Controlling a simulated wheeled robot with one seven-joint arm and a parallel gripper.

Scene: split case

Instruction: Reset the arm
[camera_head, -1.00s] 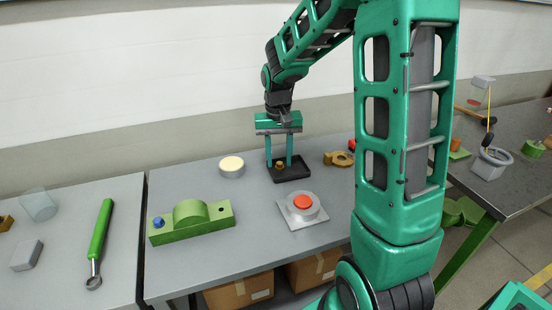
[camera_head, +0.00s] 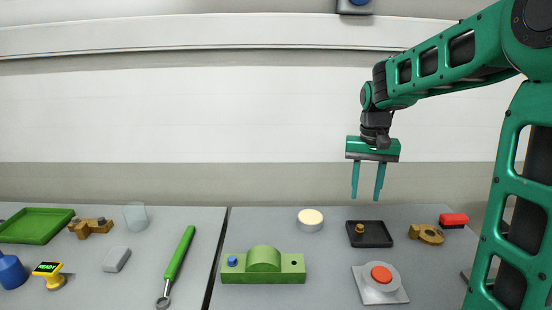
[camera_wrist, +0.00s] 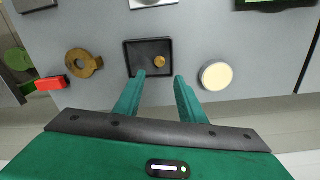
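My gripper (camera_head: 367,192) hangs in the air above the back of the right-hand table, in front of the white wall. Its two green fingers point down and stand apart with nothing between them, as the wrist view (camera_wrist: 158,80) also shows. Below it, a black square tray (camera_head: 378,241) lies on the table with a small brass piece (camera_head: 360,229) in its left part. In the wrist view the tray (camera_wrist: 135,60) and the brass piece (camera_wrist: 159,62) lie beyond the fingertips, apart from them.
Near the tray are a cream disc (camera_head: 310,220), a brass flanged part (camera_head: 427,234), a red block (camera_head: 453,220), a red button on a grey base (camera_head: 381,274) and a green split case half (camera_head: 264,262). The left table holds a green wrench (camera_head: 180,254) and a green tray (camera_head: 36,226).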

